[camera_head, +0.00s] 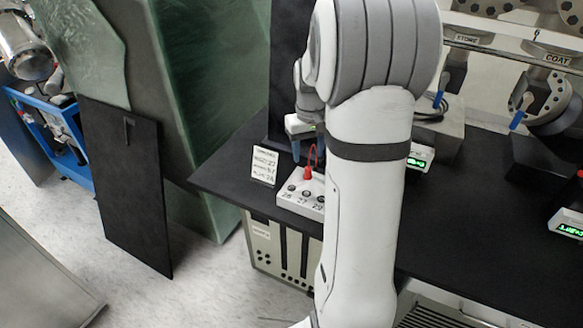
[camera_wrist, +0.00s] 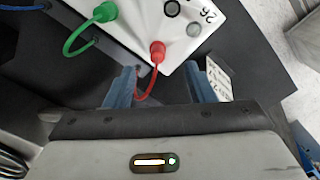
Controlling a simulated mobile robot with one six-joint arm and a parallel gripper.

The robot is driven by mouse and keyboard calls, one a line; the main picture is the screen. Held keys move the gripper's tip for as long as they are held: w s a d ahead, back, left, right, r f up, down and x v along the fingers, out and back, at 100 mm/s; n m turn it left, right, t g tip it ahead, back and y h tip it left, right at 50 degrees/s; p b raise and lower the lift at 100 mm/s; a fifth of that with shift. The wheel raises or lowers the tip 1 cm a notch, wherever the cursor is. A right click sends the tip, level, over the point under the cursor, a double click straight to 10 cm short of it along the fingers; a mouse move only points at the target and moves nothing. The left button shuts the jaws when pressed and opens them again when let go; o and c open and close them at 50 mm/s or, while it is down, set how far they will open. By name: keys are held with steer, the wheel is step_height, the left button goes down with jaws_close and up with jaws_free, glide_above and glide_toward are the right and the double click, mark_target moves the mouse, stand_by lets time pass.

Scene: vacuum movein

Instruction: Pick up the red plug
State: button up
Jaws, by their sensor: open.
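The red plug (camera_head: 307,174) with its looped red cable stands on a white socket box (camera_head: 286,197) on the black table. In the wrist view the red plug (camera_wrist: 157,50) sits near the edge of the white box (camera_wrist: 233,32), and its cable loops back toward my gripper. My gripper (camera_wrist: 166,80) is open, its two blue fingers apart, with the red cable between them and the plug just beyond the tips. In the head view my gripper (camera_head: 308,152) is above and beside the plug, partly hidden behind my arm.
A green plug (camera_wrist: 104,12) with a green cable is left of the red one in the wrist view, and a blue cable (camera_wrist: 88,46) lies beyond. A white label card (camera_head: 264,164) stands left of the box. Devices with green displays (camera_head: 568,226) are at right.

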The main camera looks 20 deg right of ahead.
mark_target(308, 168)
steer(key=f, duration=0.5)
steer(key=f+p, duration=0.1)
steer(key=f, duration=0.1)
steer(key=shift+w+d+f, duration=0.2)
steer(key=shift+d+f, duration=0.05)
steer(key=shift+f, duration=0.1)
steer(key=shift+c, duration=0.3)
steer(key=c, duration=1)
